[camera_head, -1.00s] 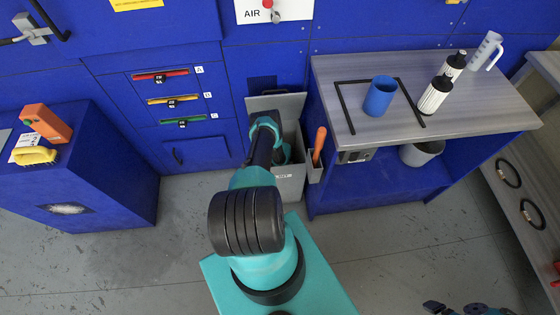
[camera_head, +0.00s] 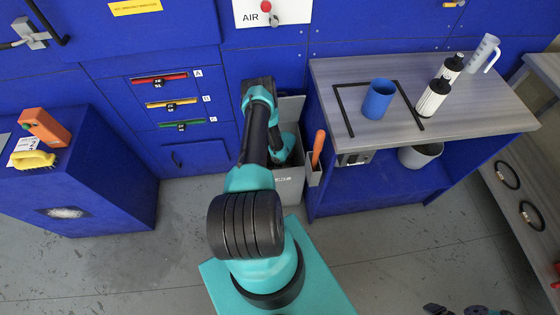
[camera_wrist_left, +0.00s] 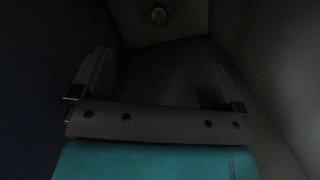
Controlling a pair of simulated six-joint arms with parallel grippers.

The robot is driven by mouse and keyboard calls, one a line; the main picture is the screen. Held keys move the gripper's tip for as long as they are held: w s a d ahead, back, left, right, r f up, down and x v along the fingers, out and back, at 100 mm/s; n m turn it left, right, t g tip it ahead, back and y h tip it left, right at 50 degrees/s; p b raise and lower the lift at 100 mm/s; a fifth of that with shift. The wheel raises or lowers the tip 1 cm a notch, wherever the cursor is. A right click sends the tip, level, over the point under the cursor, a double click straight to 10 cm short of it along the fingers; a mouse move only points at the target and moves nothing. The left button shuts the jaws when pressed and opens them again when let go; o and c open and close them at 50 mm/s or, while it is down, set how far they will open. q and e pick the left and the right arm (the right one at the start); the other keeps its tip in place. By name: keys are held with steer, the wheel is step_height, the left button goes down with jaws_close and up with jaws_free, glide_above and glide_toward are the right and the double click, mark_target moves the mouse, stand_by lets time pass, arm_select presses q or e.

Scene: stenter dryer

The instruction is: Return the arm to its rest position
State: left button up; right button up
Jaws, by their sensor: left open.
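My left arm (camera_head: 254,140) reaches forward from the teal base in the head view, with its wrist bent down into the grey bin (camera_head: 288,184) below the cabinet. Its gripper is hidden there by the arm and bin. In the left wrist view my left gripper (camera_wrist_left: 155,82) is open, its two fingers wide apart with nothing between them.
An orange-handled tool (camera_head: 318,146) stands in a holder beside the bin. A blue cabinet (camera_head: 85,180) stands left. The floor (camera_head: 400,240) in front is clear.

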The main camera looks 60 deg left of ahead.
arm_select(q)
steer(key=shift+f, duration=0.1)
stand_by(0.7)
steer(key=shift+s+a+f, duration=0.2)
steer(key=shift+f, duration=1.8)
steer(key=shift+s+a+f, duration=0.2)
steer(key=shift+s+f, duration=0.05)
steer(key=shift+f, duration=1.7)
steer(key=shift+s+a+f, duration=0.2)
steer(key=shift+f, duration=1.8)
steer(key=shift+w+r, duration=0.1)
steer(key=shift+r, duration=0.6)
step_height(320, 180, up, 11)
steer(key=w+d, duration=0.1)
steer(key=f, duration=0.9)
steer(key=s+a+f, duration=0.1)
steer(key=f, duration=0.3)
steer(key=shift+s+f, duration=0.1)
steer(key=shift+f, duration=0.15)
steer(key=shift+r, duration=2.55)
